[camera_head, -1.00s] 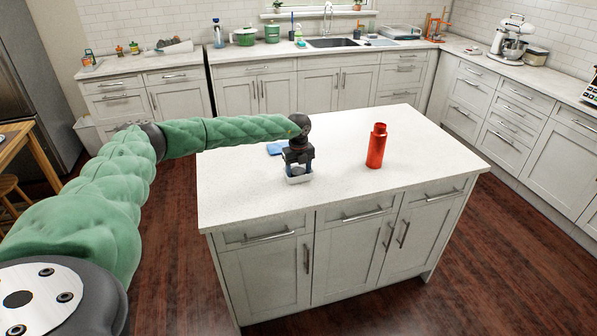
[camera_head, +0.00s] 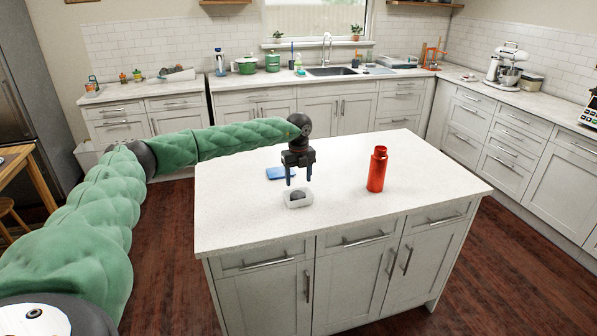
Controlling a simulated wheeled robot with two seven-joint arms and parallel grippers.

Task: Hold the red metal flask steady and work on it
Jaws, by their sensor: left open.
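The red metal flask (camera_head: 377,170) stands upright on the white top of the kitchen island, right of its middle. No gripper touches it. My left gripper (camera_head: 298,180) points down above the island, to the left of the flask. Its fingers are apart with nothing between them. A small white tray (camera_head: 290,204) with a dark round thing (camera_head: 297,195) in it sits just below and in front of the fingertips. My right gripper is not in view.
A blue cloth or pad (camera_head: 281,173) lies flat on the island behind my left gripper. The island top (camera_head: 420,185) is clear around the flask and toward the right. Counters with a sink (camera_head: 332,71) and a mixer (camera_head: 508,66) line the back and right.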

